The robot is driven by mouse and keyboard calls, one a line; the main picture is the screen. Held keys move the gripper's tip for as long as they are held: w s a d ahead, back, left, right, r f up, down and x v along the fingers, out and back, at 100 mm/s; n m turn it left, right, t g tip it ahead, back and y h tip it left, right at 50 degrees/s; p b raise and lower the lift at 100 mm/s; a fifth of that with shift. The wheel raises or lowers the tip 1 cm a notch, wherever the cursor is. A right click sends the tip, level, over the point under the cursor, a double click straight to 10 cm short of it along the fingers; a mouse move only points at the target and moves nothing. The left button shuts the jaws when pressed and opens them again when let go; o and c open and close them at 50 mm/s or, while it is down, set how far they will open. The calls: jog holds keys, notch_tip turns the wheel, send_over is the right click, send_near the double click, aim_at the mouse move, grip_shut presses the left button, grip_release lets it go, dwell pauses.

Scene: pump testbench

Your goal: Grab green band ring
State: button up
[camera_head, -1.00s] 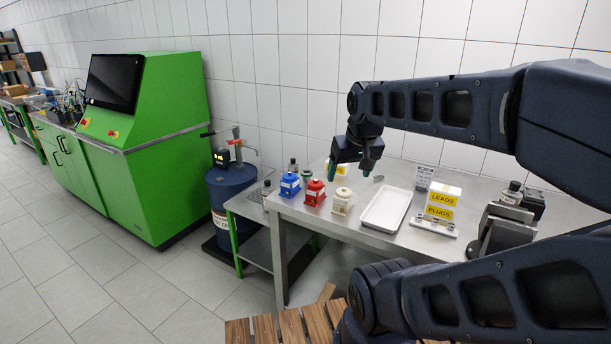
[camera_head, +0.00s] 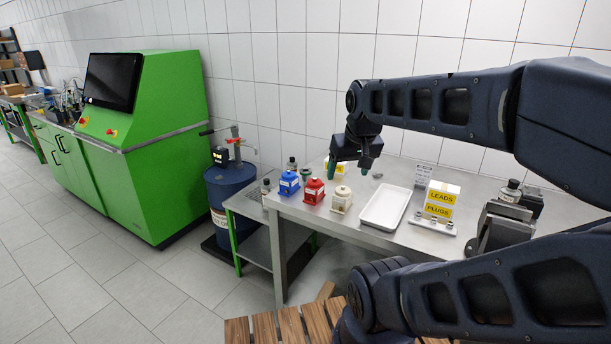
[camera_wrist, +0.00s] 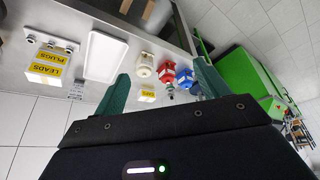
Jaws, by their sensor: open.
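My gripper (camera_head: 348,168) is open and empty above the back part of the steel table (camera_head: 300,212). Its two teal fingers also show in the wrist view (camera_wrist: 163,78), spread wide apart with the tabletop beyond them. A small dark greenish round thing (camera_head: 306,173) stands at the table's back left, left of my gripper, beside a dark bottle (camera_head: 292,164). It is too small to tell whether it is the green band ring. No clear green band ring shows in the wrist view, where the fingers hide part of the table.
Blue (camera_head: 289,184), red (camera_head: 314,191) and cream (camera_head: 342,200) units stand along the table's front left. A white tray (camera_head: 385,208) lies right of them. A LEADS and PLUGS stand (camera_head: 440,200) is farther right. A tiled wall closes the back.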

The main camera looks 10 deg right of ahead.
jog(key=w+r+n+g, duration=0.1)
jog(key=w+r+n, duration=0.25)
jog(key=w, duration=1.05)
jog(key=n+g, duration=0.4)
jog(key=n, duration=0.4)
send_over(306, 175)
jog(key=w+d, duration=0.1)
jog(key=w, duration=0.2)
notch_tip(306, 175, down, 21)
jog(key=shift+s+a+f, duration=0.1)
jog(key=shift+a+f, duration=0.05)
jog(key=shift+f, duration=5.05)
jog(key=c, duration=1.2)
jog(key=shift+o, duration=0.2)
jog(key=shift+r, duration=0.15)
